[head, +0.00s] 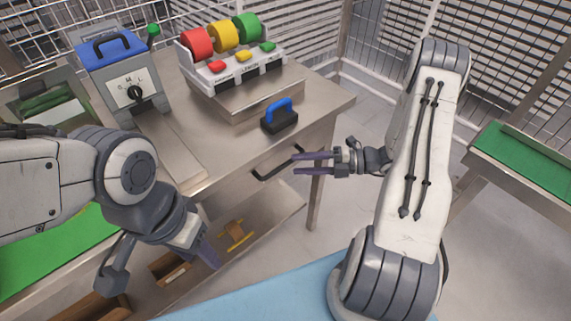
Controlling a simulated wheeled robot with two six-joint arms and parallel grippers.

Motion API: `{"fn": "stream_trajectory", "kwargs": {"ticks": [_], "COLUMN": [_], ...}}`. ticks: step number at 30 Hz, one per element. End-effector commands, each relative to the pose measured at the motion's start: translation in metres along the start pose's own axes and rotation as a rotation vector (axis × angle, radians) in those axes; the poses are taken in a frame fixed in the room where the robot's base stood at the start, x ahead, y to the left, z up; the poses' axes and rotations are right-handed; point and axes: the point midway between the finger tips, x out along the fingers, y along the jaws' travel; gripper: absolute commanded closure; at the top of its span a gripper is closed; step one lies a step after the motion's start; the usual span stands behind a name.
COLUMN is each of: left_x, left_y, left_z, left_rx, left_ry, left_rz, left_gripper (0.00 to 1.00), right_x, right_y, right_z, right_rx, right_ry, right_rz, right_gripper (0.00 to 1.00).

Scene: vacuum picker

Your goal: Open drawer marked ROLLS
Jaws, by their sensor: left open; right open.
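A drawer front (262,160) sits under the steel table top and looks closed. It has a black bar handle (268,174). I cannot read any ROLLS marking on it. My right gripper (297,163) is open, its two purple fingers pointing left at the right end of the handle. I cannot tell whether they touch or straddle the bar. My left gripper (209,257) is at the lower left, in front of the table and pointing down, with its fingers partly hidden; it is open and away from the handle.
On the steel table (325,95) stand a roll dispenser (235,65) with red, yellow and green rolls, a blue-handled block (280,117) and a grey box with a blue lid (120,75). A lower shelf (265,215) holds small items. Open floor lies right of the table.

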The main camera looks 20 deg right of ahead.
Motion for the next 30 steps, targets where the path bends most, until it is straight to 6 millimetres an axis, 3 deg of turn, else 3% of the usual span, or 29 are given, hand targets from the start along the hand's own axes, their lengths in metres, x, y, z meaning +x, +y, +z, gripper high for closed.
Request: {"fn": "stream_trajectory", "kwargs": {"ticks": [3, 9, 20, 21, 24, 30], "left_x": [-0.001, -0.002, -0.002, -0.002, -0.002, -0.002], "left_y": [0.000, 0.000, 0.000, 0.000, 0.000, 0.000], "left_z": [0.000, 0.000, 0.000, 0.000, 0.000, 0.000], "left_rx": [0.000, 0.000, 0.000, 0.000, 0.000, 0.000], "left_ry": [0.000, 0.000, 0.000, 0.000, 0.000, 0.000], "left_rz": [0.000, 0.000, 0.000, 0.000, 0.000, 0.000], "left_gripper": [0.50, 0.50, 0.50, 0.50, 0.50, 0.50], "right_x": [0.023, 0.045, 0.050, 0.049, 0.049, 0.049], "right_y": [0.000, 0.000, 0.000, 0.000, 0.000, 0.000], "right_z": [-0.001, -0.001, 0.000, 0.000, 0.000, 0.000], "right_rx": [0.000, -0.002, -0.002, -0.002, -0.002, -0.002], "right_ry": [0.005, 0.004, 0.001, 0.001, 0.000, 0.000], "right_rz": [-0.001, -0.001, -0.001, -0.001, -0.002, -0.002], "right_gripper": [0.53, 0.53, 0.53, 0.68, 1.00, 1.00]}}
